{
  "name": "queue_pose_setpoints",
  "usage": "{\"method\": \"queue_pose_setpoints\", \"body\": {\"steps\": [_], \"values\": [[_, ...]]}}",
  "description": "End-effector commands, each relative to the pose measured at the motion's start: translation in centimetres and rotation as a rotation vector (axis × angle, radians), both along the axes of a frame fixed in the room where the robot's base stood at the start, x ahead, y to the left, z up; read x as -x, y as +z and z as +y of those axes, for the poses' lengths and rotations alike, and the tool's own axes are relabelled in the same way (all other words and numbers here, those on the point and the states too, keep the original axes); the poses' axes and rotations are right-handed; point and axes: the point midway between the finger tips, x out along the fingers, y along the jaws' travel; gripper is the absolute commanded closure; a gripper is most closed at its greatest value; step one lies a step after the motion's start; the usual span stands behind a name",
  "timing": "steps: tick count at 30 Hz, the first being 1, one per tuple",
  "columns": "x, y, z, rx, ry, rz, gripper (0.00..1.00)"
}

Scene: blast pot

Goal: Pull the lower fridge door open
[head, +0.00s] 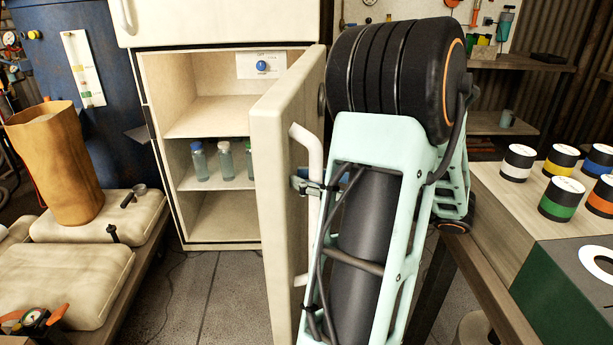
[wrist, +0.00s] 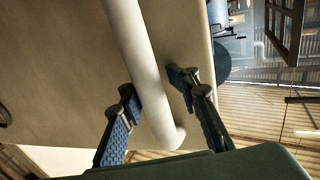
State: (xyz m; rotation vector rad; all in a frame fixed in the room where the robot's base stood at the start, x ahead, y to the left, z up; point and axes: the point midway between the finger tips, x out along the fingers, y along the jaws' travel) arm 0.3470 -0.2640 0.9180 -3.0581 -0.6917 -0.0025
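The lower fridge door (head: 280,200) is cream-coloured and stands swung wide open toward me, with its inner shelves' compartment exposed to its left. Its white bar handle (head: 311,150) runs down the outer face and is partly hidden by my arm. My gripper (head: 306,183) is at the handle. In the wrist view the handle (wrist: 134,50) passes between the two blue-padded fingers of my gripper (wrist: 154,82). The left finger lies close against the handle; a gap shows between the handle and the right finger. The fingers are open around the handle, not clamped on it.
The fridge interior (head: 210,100) holds several bottles on a shelf. The upper fridge door (head: 220,22) is closed. A bench with paint cans (head: 517,163) stands on the right. Sacks (head: 95,215) and a brown bag (head: 58,160) are on the left. Tiled floor (head: 205,295) is clear before the fridge.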

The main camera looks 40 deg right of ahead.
Motion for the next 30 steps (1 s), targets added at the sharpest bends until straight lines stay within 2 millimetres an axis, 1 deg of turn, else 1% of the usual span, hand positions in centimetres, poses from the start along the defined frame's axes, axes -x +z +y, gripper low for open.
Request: {"method": "queue_pose_setpoints", "body": {"steps": [10,14,17,24,27,30], "values": [[0.0,0.1,-0.1,0.004,-0.002,0.001,0.75],[-0.1,0.8,-0.1,0.008,-0.002,-0.002,0.75],[-0.1,2.1,-0.1,0.01,-0.002,-0.004,0.75],[0.0,6.7,-0.1,0.01,-0.001,-0.004,0.75],[0.0,8.3,0.0,0.009,-0.001,-0.003,0.75],[0.0,9.3,-0.1,0.007,-0.001,-0.002,0.75]]}}
